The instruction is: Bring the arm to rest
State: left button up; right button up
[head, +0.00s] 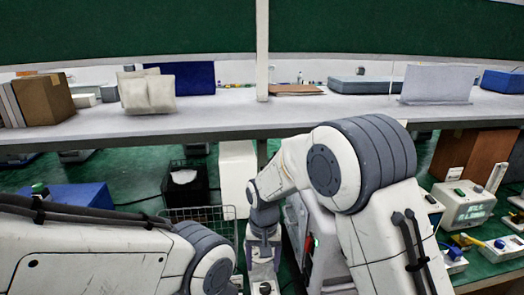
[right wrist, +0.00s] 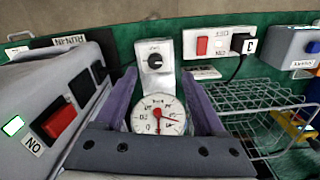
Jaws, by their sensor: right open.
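My right arm (head: 345,165) reaches in from the lower right in the head view and bends down at the wrist. My right gripper (head: 263,268) points down there, and its tips are hard to make out. In the right wrist view my right gripper (right wrist: 160,78) has two purple fingers spread apart, with nothing clamped between them. A round white gauge (right wrist: 158,115) with a red needle and a grey panel with a black knob (right wrist: 155,62) show between the fingers. Contact cannot be told. My left arm (head: 90,255) crosses the lower left; its gripper is out of view.
A grey machine with a red switch (right wrist: 58,122) stands close left of the fingers in the wrist view. A wire basket (right wrist: 255,108) is close right. A grey shelf (head: 200,118) with boxes spans above the green work surface. A display unit (head: 465,205) stands at right.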

jog(key=s+d+r+n, duration=0.2)
jog(key=s+r+n, duration=0.2)
jog(key=s, duration=0.9)
jog(key=s+d+r+n, duration=0.2)
jog(key=s+r+n, duration=0.2)
jog(key=s, duration=0.9)
jog(key=shift+d+r+y, duration=0.2)
jog(key=shift+r+y, duration=0.2)
jog(key=shift+r, duration=0.55)
jog(key=shift+w, duration=0.1)
